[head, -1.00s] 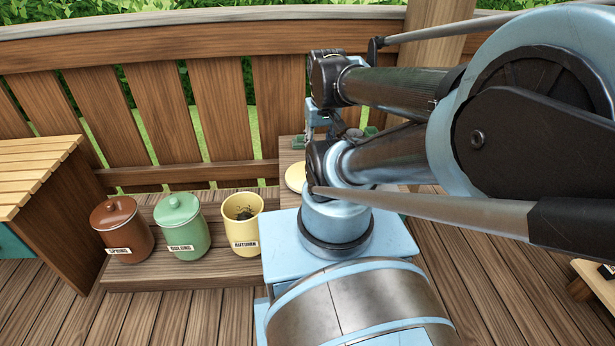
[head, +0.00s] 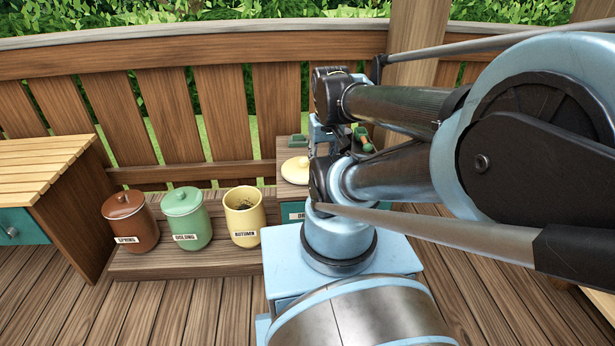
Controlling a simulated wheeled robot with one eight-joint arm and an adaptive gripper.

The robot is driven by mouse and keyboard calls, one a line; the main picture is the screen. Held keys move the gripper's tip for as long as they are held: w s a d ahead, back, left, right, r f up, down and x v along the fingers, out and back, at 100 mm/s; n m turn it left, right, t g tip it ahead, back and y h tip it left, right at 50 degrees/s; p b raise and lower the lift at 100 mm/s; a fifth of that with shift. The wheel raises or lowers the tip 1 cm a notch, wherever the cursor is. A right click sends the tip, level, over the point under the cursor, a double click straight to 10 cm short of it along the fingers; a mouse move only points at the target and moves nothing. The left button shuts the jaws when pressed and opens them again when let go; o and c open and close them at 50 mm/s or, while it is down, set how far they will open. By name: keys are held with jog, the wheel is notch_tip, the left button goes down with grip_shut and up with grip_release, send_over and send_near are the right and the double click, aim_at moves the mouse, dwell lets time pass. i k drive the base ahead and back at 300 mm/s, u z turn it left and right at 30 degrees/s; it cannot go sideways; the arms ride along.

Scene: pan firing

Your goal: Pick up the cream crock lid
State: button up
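The cream crock lid (head: 295,169) is a pale yellow disc with a small knob. It lies on top of a small wooden cabinet (head: 291,193) behind my arm, its right side partly hidden. The open cream crock (head: 244,217), labelled AUTUMN, stands lidless to the left of the cabinet, with dark leaf-like contents inside. My gripper (head: 321,141) is mostly hidden by my own arm links, above and just right of the lid. Its fingers cannot be made out, and no hold on the lid shows.
A lidded brown crock (head: 130,222) and a lidded green crock (head: 186,219) stand left of the cream crock on a low wooden step (head: 180,262). A slatted table (head: 40,165) is at far left. A green-and-brown object (head: 363,139) shows beyond my arm. A fence closes the back.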

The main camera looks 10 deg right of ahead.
aim_at(295, 170)
jog(key=z, duration=1.45)
jog(key=k, duration=1.3)
jog(key=u, duration=1.75)
jog(key=i, duration=1.05)
jog(key=z, duration=0.05)
